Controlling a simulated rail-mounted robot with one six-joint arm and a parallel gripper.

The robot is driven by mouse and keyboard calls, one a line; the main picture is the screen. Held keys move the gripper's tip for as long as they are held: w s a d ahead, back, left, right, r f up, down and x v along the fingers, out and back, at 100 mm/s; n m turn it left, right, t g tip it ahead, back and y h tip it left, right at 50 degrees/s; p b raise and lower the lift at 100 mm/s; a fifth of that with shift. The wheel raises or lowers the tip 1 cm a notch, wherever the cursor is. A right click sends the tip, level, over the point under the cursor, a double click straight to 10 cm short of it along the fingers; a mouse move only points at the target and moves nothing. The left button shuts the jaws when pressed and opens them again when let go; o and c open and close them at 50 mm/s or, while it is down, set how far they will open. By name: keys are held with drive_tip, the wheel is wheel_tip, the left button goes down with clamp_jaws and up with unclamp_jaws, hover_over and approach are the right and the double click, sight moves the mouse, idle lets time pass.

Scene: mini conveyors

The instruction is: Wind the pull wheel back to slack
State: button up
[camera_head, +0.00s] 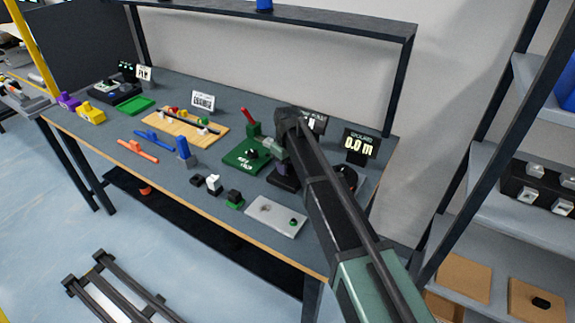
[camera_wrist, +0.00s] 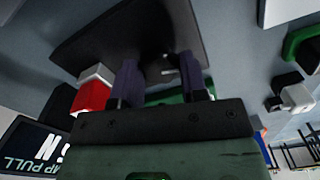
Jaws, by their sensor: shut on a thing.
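My gripper (camera_head: 284,168) points down over a dark base (camera_head: 282,183) at the right part of the bench. In the wrist view its two dark purple fingers (camera_wrist: 160,78) stand apart, with a green piece (camera_wrist: 166,97) partly showing between them. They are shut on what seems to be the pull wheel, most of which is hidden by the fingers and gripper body. The base shows as a broad black plate (camera_wrist: 105,45). A red and white block (camera_wrist: 93,92) sits left of the fingers. A display reading "PULL" and "N" (camera_wrist: 38,147) is cut off; its value is unclear.
A green fixture with a red lever (camera_head: 247,155) stands just left of my gripper. A grey plate (camera_head: 273,218) lies in front. A display reading 0.0 m (camera_head: 357,146) stands right of my arm. Several small blocks lie left, and a shelf rack (camera_head: 500,165) stands right.

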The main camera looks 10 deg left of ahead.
drive_tip(key=shift+n, duration=1.6)
drive_tip(key=o, duration=0.9)
drive_tip(key=shift+o, duration=0.2)
drive_tip(key=shift+r, duration=0.1)
wheel_tip(320, 180, up, 10)
drive_tip(key=p, duration=1)
drive_tip(key=shift+r+p, duration=0.25)
drive_tip(key=shift+p, duration=0.15)
